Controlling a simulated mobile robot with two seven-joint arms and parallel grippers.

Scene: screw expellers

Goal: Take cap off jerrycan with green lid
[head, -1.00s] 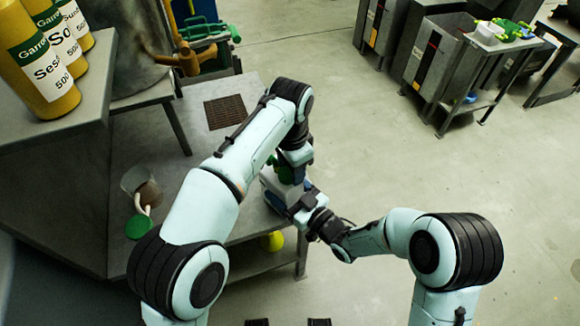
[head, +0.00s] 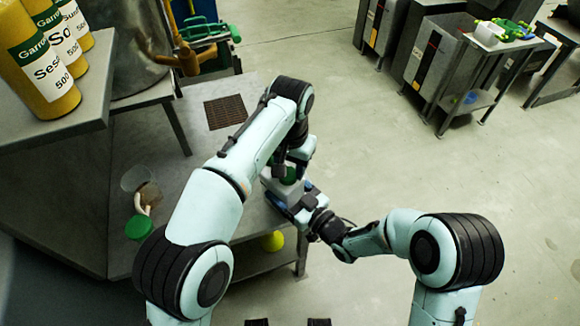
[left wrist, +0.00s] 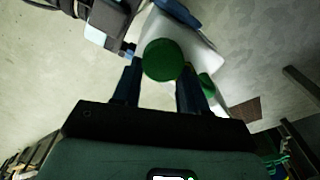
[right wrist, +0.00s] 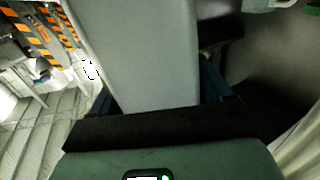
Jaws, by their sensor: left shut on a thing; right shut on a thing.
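A second green piece (left wrist: 207,86) shows beside the jerrycan. My right gripper (right wrist: 162,95) is shut on the jerrycan's pale body (right wrist: 150,45), which fills the middle of the right wrist view.
A clear jug (head: 139,182) and a green lid (head: 138,228) are on the table (head: 190,150) to the left. Yellow bottles (head: 40,60) stand on a higher shelf at the far left.

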